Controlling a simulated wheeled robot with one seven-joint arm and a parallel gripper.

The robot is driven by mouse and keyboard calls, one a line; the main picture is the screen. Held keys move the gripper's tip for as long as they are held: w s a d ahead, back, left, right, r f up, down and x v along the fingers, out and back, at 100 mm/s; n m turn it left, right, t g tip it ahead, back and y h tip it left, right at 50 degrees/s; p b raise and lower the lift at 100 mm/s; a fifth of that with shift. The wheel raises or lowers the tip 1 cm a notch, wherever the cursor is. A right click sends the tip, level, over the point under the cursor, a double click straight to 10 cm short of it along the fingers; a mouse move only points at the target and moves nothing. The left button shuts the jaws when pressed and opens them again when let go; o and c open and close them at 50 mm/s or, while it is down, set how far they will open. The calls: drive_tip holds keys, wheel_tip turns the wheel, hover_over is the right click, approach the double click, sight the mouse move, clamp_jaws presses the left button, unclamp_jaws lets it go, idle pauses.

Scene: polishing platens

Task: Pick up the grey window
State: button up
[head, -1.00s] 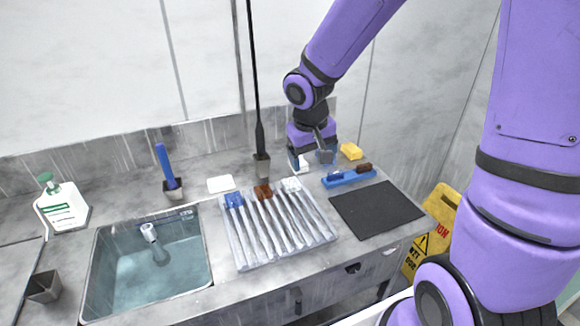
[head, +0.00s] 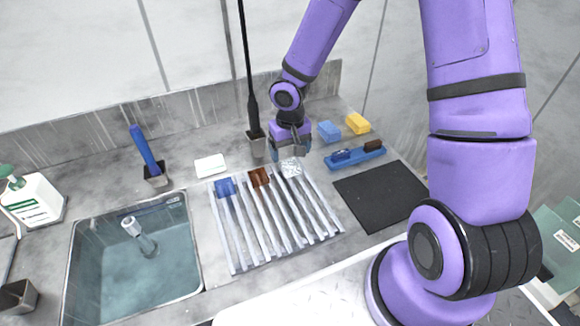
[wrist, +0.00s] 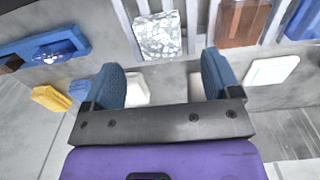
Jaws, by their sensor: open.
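The grey window appears to be the pale grey, speckled piece (head: 292,168) at the back end of the slatted rack (head: 318,237), right of a brown and a blue piece. The speckled piece also shows at the top middle of the wrist view (wrist: 158,35), lying between slats. My gripper (head: 289,150) is just behind and above it in the head view. In the wrist view my gripper (wrist: 163,75) has its two blue fingers spread, with nothing held. The speckled piece lies beyond the fingertips, roughly in line with the gap.
The brown piece (head: 260,177) and blue piece (head: 226,187) share the rack. Blue and yellow sponges (head: 329,131) (head: 358,123), a blue brush tray (head: 355,156) and a black mat (head: 382,195) are right. A dark pole holder (head: 256,142) stands close left of my gripper. The sink (head: 137,255) is left.

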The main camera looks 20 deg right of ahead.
sight(290, 165)
drive_tip(key=shift+w+f, duration=0.1)
drive_tip(key=shift+f, duration=2.7)
drive_tip(key=c, duration=1.1)
